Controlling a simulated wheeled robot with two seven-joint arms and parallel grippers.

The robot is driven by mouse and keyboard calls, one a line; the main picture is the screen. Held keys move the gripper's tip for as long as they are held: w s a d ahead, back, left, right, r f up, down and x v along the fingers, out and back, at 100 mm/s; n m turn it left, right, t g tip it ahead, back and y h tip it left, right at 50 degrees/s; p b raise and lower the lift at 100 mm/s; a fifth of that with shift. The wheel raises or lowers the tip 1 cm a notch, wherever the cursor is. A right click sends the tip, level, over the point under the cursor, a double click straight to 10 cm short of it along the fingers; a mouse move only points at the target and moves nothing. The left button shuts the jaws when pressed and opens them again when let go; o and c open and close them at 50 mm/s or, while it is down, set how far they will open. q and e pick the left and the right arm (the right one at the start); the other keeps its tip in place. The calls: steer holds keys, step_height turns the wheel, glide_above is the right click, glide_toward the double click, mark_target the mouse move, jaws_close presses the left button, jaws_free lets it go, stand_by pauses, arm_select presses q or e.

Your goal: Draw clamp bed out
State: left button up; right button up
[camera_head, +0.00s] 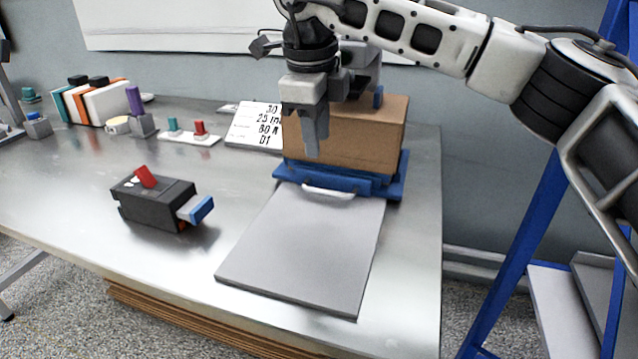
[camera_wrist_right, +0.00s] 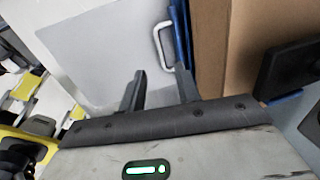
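The clamp bed is a blue base (camera_head: 343,178) under a brown box-shaped body (camera_head: 365,135), with a white bar handle (camera_head: 328,192) on its front. The handle also shows in the right wrist view (camera_wrist_right: 159,48), beside the blue edge (camera_wrist_right: 180,32). A flat grey plate (camera_head: 305,245) lies in front of the handle. My right gripper (camera_head: 313,148) points down in front of the brown body, above the handle. In the wrist view its fingers (camera_wrist_right: 160,84) are apart with nothing between them; the handle lies beyond the tips. My left gripper is not in view.
A black breaker (camera_head: 155,203) with a red lever and blue-tipped end stands left of the plate. A white card with figures (camera_head: 254,126), a strip with teal and red pegs (camera_head: 188,138) and upright binders (camera_head: 95,101) stand behind.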

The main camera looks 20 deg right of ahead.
mark_target(321, 189)
steer(key=f, duration=0.3)
steer(key=w+f, duration=0.1)
steer(key=f, duration=0.2)
steer(key=d+f+b, duration=0.1)
steer(key=f, duration=0.2)
steer(key=shift+w, duration=0.15)
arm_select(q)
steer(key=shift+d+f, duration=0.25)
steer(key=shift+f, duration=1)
arm_select(e)
steer(key=shift+f, duration=0.2)
jaws_close()
